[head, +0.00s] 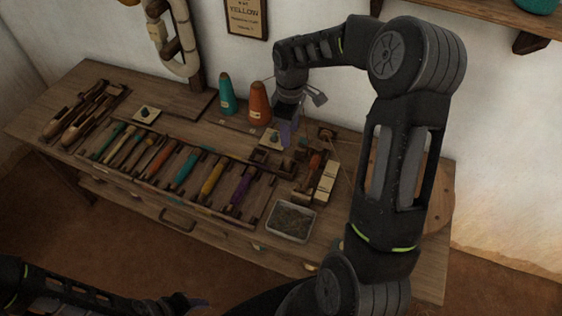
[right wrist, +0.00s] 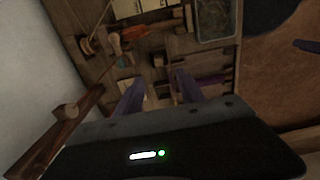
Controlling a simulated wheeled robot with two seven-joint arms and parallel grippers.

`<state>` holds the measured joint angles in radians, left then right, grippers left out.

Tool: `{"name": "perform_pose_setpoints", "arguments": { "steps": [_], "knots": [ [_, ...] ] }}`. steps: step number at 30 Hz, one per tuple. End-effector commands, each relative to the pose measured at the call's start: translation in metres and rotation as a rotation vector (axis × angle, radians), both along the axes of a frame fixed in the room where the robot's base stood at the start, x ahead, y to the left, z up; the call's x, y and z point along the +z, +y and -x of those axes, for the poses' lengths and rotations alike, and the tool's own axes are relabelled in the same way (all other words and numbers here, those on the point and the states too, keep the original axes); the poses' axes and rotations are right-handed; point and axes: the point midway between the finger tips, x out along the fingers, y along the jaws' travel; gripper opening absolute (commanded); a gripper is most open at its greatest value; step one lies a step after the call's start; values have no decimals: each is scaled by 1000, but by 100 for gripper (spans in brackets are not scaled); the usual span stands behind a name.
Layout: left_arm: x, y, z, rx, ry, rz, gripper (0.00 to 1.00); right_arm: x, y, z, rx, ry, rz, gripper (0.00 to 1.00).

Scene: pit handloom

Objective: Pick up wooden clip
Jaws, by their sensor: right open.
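My right gripper (head: 297,122) is open and empty above the back right of the wooden bench (head: 225,125). In the right wrist view its two purple fingers (right wrist: 158,84) stand apart, pointing at the bench top. Small dark wooden pieces (head: 262,158) lie on the bench just in front of the gripper. They also show beyond the fingertips in the right wrist view (right wrist: 160,60). I cannot tell for sure which of them is the wooden clip. My left gripper (head: 185,301) is low at the bottom left, away from the bench; its jaws are too dark to read.
A teal cone (head: 227,97) and an orange cone (head: 259,104) stand close left of the right gripper. A row of coloured shuttles (head: 186,168) lies along the front. A grey tray (head: 291,222) and cream cards (head: 326,181) are at the right. The wall is close behind.

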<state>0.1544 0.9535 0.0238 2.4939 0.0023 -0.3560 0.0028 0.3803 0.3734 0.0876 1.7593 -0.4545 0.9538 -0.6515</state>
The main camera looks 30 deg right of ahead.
Motion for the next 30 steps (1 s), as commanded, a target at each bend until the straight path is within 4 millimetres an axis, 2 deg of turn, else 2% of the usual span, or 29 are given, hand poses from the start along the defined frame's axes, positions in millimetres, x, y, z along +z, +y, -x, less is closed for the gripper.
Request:
{"name": "perform_pose_setpoints", "arguments": {
  "steps": [1,7,11,23,30],
  "knots": [
    [-15,0,0,0,-1,1,51,-16,0,0,0,0,0,45],
    [-43,-1,-2,0,-6,3,51,-44,0,0,0,0,0,45],
    [-55,-1,-3,-1,-9,4,51,-57,0,0,0,-1,-1,45],
    [-53,-1,-3,-1,-11,4,51,-57,0,0,0,0,0,45],
    [-53,-1,-3,-1,-10,5,51,-79,0,0,1,1,0,45]
  ]
}}
